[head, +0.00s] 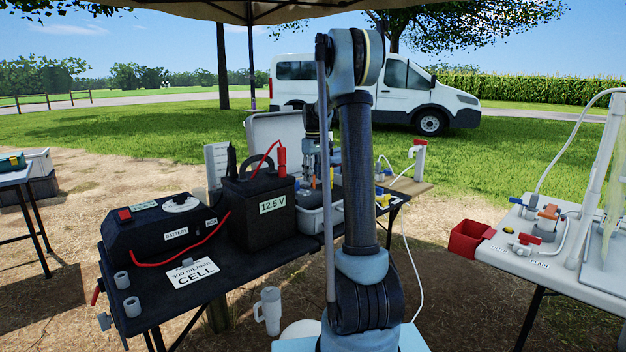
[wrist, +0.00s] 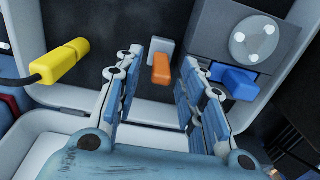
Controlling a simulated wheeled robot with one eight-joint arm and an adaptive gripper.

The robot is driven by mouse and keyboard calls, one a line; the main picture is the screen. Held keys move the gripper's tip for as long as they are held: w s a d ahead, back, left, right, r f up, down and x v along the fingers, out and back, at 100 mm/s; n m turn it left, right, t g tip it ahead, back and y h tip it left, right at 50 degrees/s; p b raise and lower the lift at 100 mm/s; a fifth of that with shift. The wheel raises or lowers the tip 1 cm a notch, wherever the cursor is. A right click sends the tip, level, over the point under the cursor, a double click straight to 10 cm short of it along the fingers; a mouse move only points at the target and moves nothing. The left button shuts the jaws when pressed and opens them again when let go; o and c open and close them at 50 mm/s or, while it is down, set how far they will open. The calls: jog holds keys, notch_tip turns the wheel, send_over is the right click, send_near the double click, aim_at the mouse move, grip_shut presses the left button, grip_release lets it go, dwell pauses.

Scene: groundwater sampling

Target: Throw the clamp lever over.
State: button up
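The wrist view looks down into a grey case (wrist: 62,122) with a dark panel. An orange lever (wrist: 161,70) stands by a small light grey block. A blue lever (wrist: 234,83) sits below a round grey pump head (wrist: 254,40). Which of the two is the clamp lever is not marked. My gripper (wrist: 160,58) is open and points at the panel, with the orange lever showing between its fingers. The blue lever is just outside the right finger. I cannot tell whether any finger touches. In the head view my arm partly hides the case (head: 316,220).
A yellow connector (wrist: 62,60) on a black cable lies left of the fingers. In the head view, a 12.5 V battery (head: 262,210) and a black control box (head: 165,228) stand left of the case. A white table (head: 535,258) stands at right.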

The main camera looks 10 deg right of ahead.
jog(key=shift+f, duration=0.5)
grip_shut()
jog(key=shift+s, duration=0.1)
jog(key=shift+s+d+f+t+y, duration=0.1)
jog(key=shift+s+d+t+y, duration=0.35)
jog(key=shift+t, duration=0.3)
jog(key=shift+s+d+f+t+y, duration=0.1)
jog(key=shift+s+d+t+y, duration=0.25)
jog(key=shift+t+y, duration=0.3)
jog(key=shift+s+d+f+t+y, duration=0.25)
jog(key=shift+s+t+y, duration=0.25)
jog(key=shift+t, duration=0.4)
jog(key=shift+s+d+f+t+y, duration=0.25)
jog(key=shift+s+t+y, duration=0.2)
jog(key=shift+t, duration=0.45)
